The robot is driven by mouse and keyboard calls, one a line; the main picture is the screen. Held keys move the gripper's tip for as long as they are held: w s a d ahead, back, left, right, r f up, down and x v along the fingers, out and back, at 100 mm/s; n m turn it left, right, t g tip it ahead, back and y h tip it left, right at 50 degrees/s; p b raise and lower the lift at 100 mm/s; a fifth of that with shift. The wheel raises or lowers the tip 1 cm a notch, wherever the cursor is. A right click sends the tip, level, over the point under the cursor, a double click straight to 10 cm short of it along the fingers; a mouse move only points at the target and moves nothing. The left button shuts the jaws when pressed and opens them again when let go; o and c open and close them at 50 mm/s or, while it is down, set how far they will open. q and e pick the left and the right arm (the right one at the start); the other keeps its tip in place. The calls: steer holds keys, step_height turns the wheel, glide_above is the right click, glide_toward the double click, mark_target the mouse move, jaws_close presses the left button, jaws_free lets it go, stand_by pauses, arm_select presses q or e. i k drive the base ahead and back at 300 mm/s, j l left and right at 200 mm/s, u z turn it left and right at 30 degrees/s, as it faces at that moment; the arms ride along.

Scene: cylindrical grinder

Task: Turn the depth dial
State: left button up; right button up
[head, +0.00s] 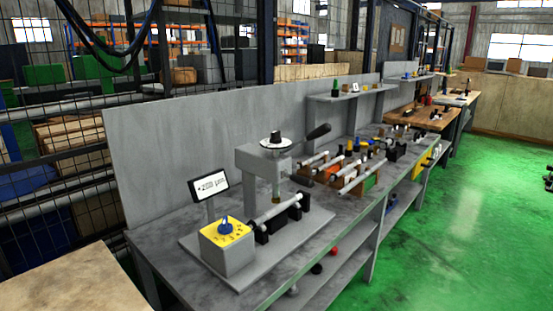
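The grinder (264,162) stands on a grey base plate on the bench. A white disc dial (266,144) with a black knob (276,138) sits on top of its head. A blue knob (226,224) sits on the yellow top plate of a grey control box (229,255) at the front left. I cannot tell from labels which is the depth dial. A small tilted display (209,186) behind the box seems to read about 200 µm. A metal rod (278,210) lies across black supports below the head. Neither gripper is in view.
The grey bench (170,258) runs away to the right, with a rack of rods (345,165) beyond the grinder. A black handle (319,131) sticks out right of the head. A grey back panel (180,150) stands behind. The green floor (450,240) on the right is clear.

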mark_target(275, 138)
steer(key=z, duration=1.2)
steer(key=i+l+z, duration=0.1)
steer(key=i, duration=4.1)
steer(key=i+u, duration=0.15)
steer(key=u, duration=0.3)
steer(key=i+u, duration=0.1)
steer(key=u, duration=0.4)
steer(key=i+l+u, duration=0.1)
steer(key=u, duration=0.35)
steer(key=i+l+u, duration=0.1)
steer(key=u, duration=0.4)
steer(key=l+u, duration=0.1)
steer(key=u, duration=2.45)
